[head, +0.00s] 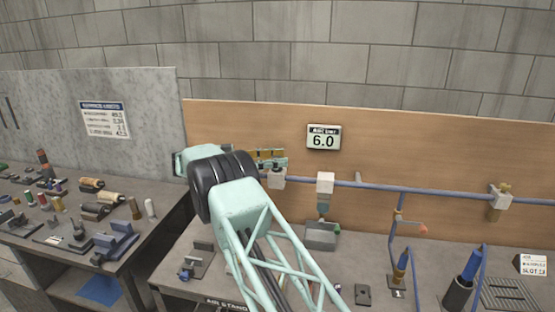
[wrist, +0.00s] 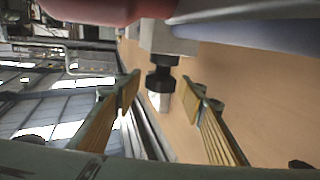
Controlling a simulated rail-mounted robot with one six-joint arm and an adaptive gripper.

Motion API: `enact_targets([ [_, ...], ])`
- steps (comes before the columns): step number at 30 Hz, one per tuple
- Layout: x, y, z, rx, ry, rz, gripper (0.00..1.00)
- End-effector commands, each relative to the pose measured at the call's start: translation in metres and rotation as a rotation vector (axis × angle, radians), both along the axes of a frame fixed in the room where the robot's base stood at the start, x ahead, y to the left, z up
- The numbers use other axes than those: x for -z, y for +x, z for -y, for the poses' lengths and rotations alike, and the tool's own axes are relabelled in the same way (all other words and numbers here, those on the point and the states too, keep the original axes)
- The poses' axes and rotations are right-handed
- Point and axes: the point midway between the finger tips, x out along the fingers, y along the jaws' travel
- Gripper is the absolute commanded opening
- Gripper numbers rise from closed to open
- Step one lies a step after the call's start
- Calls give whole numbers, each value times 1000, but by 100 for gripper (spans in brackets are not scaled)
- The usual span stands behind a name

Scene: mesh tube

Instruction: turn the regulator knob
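The black regulator knob (wrist: 161,80) shows in the wrist view, joined to a pale block (wrist: 168,42), with a light silver end piece beyond it. My gripper (wrist: 164,94) is open, with a brass-coloured finger pad on each side of the knob. Gaps show between the knob and both fingers. In the head view my gripper (head: 271,157) is at a pale block (head: 277,180) on the blue pipe; the knob is hidden or too small to make out there. A wall sign (head: 323,138) reads 6.0.
The blue pipe (head: 420,189) runs along the wooden back panel, with another pale block (head: 325,183) to the right. A grey bin (head: 322,236) sits below it. The left bench (head: 60,247) holds spools and small tools. The panel above the pipe is mostly clear.

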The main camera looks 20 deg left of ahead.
Motion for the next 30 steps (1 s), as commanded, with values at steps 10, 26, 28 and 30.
enact_targets([
  [10,1,-1,-2,-1,0,-1,37],
  [26,2,-20,-36,-1,0,-1,37],
  [28,2,-23,-43,-2,0,1,37],
  [30,2,-26,-49,-2,1,0,37],
])
